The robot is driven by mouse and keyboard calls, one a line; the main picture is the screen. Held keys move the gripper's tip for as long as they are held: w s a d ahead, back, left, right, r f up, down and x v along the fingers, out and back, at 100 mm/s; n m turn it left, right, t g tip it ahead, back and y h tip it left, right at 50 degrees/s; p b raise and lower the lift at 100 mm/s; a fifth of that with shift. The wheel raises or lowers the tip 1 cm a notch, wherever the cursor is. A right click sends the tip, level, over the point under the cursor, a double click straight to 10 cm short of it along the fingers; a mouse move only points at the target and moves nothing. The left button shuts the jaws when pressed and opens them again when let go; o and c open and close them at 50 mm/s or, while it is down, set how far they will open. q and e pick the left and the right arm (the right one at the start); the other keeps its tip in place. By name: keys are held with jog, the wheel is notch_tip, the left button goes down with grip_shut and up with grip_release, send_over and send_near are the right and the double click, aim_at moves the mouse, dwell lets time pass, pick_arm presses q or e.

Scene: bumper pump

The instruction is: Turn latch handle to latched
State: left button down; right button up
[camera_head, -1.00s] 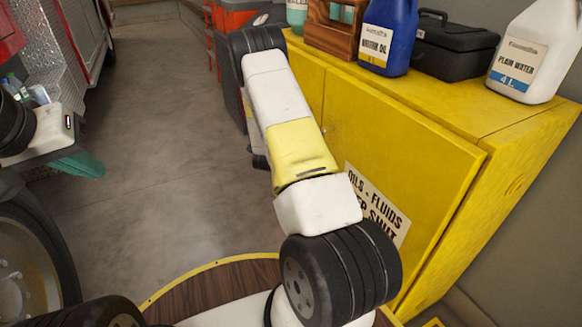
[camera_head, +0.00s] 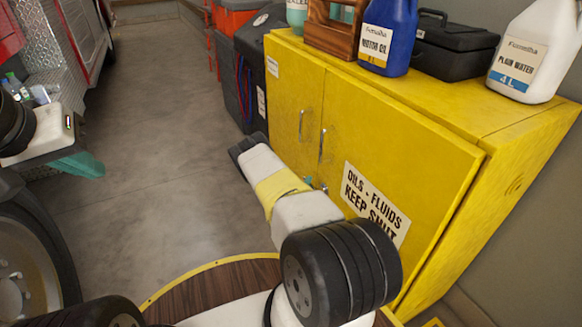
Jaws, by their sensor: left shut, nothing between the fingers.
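The yellow cabinet (camera_head: 400,135) stands at the right with its doors closed or nearly so; two silver upright door handles, the left one (camera_head: 301,125) and the right one (camera_head: 323,143), flank the seam. I cannot tell which part is the latch handle or how it is turned. My right arm crosses in front of the doors' lower part. Small teal bits (camera_head: 322,187) show past it, close to the door, and may be my right fingertips; the rest of that gripper is hidden. My left gripper (camera_head: 82,166), teal-fingered, is shut and empty at the far left, away from the cabinet.
A blue motor oil jug (camera_head: 387,35), a black toolbox (camera_head: 445,45), a plain water jug (camera_head: 535,50) and a wooden caddy (camera_head: 330,32) stand on the cabinet. Dark bins (camera_head: 248,80) stand beyond it. The floor (camera_head: 150,160) between truck and cabinet is clear.

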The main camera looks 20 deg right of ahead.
jog(key=shift+x, duration=1.15)
jog(key=shift+c, duration=0.3)
grip_shut()
dwell(0.3)
